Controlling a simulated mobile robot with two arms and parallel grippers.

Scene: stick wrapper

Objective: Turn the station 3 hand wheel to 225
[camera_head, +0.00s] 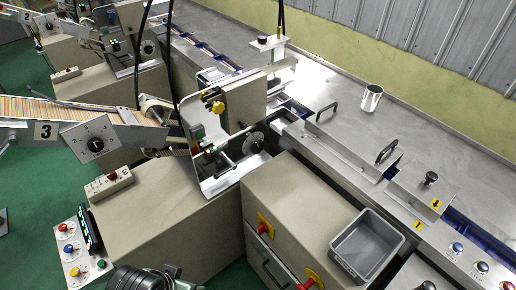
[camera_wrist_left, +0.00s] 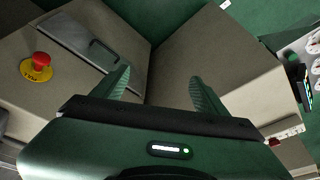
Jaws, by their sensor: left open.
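A black ribbed part, probably of my arm, shows at the bottom of the head view. My right gripper is not seen.
A red emergency button (camera_wrist_left: 41,61) is on a cabinet in the left wrist view. A grey bin (camera_head: 367,246) stands on the right cabinet. A button panel (camera_head: 78,248) is at the lower left. A metal cup (camera_head: 371,98) stands on the steel table.

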